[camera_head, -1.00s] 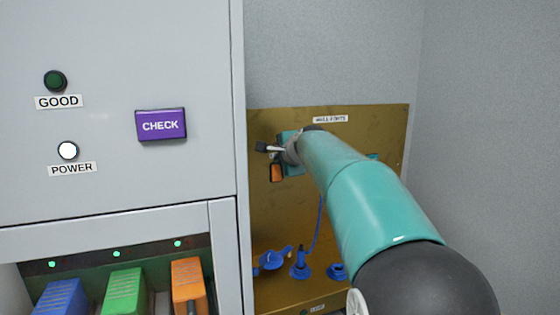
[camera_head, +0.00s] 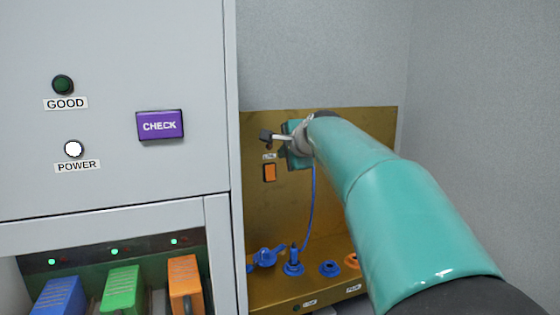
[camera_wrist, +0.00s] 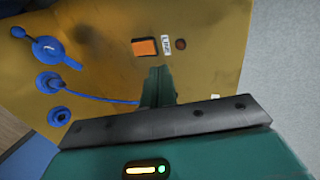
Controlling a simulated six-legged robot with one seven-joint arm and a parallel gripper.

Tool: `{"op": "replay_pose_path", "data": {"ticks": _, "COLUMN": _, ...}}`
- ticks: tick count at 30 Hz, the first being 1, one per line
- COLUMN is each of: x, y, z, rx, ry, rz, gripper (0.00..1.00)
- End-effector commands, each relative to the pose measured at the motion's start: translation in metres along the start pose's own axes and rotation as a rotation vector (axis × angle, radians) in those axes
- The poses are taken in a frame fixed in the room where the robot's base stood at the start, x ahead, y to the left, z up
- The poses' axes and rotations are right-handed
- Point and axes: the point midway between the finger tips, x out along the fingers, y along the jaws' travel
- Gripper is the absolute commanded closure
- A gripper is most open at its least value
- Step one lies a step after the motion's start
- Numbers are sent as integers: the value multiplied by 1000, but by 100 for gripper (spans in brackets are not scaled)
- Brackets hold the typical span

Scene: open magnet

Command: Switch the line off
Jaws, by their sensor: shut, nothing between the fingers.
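An orange rocker switch (camera_head: 269,172) sits on the brass wall panel with a small label above it. In the wrist view the orange switch (camera_wrist: 144,47) is beside a label reading LINE (camera_wrist: 166,45). My gripper's dark teal fingers (camera_wrist: 158,84) are shut with nothing between them. In the wrist view they lie just below the switch in the picture and appear apart from it. Whether the switch is on or off is unclear.
Blue capped fittings (camera_head: 293,262) and a blue cord (camera_head: 312,205) are on the lower panel. A grey cabinet (camera_head: 120,190) stands at left, with a purple CHECK button (camera_head: 160,125) and a lit POWER lamp (camera_head: 74,148). A dark round spot (camera_wrist: 181,44) is beside the LINE label.

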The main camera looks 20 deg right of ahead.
Motion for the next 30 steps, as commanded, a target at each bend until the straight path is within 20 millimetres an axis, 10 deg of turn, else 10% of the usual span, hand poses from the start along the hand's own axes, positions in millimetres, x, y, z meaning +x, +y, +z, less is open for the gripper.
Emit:
{"op": "replay_pose_path", "data": {"ticks": 9, "x": -35, "y": -8, "z": -1, "rx": 1, "ry": 2, "rz": 1, "gripper": 100}}
{"op": "replay_pose_path", "data": {"ticks": 30, "x": -39, "y": -7, "z": 0, "rx": 1, "ry": 2, "rz": 0, "gripper": 100}}
